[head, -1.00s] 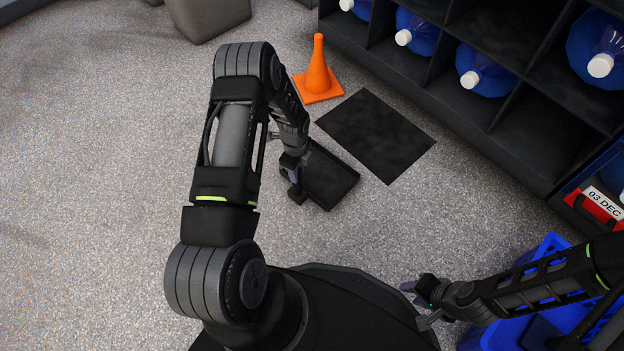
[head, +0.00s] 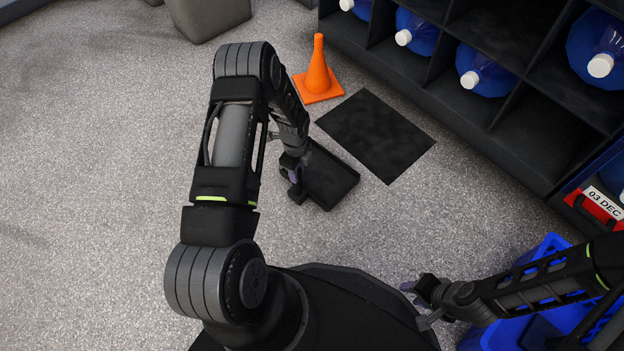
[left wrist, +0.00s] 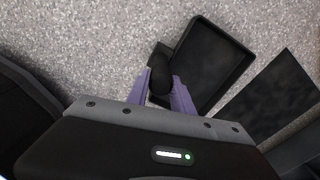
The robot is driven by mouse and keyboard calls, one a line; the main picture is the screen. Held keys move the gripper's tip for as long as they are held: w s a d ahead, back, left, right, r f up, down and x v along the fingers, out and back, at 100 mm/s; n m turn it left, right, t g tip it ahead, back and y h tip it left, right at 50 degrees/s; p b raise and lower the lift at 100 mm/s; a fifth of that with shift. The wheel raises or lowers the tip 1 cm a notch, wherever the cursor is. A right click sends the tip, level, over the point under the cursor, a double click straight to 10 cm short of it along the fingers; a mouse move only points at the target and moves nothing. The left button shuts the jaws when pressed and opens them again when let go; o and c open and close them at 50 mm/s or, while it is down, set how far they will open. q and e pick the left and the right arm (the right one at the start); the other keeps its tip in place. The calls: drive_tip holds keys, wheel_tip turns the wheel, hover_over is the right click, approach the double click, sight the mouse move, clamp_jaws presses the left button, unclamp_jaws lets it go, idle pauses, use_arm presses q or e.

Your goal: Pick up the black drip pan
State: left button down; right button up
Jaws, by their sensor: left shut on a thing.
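The black drip pan (head: 331,179) is a shallow rectangular tray with a raised rim, low near the floor in the middle of the head view. In the left wrist view the pan (left wrist: 208,66) shows its hollow inside and a dark handle (left wrist: 161,72) at its near side. My left gripper (head: 292,183) is at the pan's left side. In the left wrist view its purple fingers (left wrist: 163,88) are shut on the handle. Whether the pan touches the floor is hard to tell. My right gripper (head: 420,301) is at the lower right, away from the pan; its finger gap is unclear.
A flat black mat (head: 376,135) lies just beyond the pan. An orange cone (head: 318,72) stands behind it. A dark shelf (head: 480,115) with blue water bottles runs along the right. A blue crate (head: 550,250) is at lower right. Floor to the left is clear.

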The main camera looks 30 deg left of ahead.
use_arm(q)
drive_tip(key=shift+r, duration=0.1)
wheel_tip(320, 180, up, 10)
drive_tip(key=p, duration=0.4)
idle(0.7)
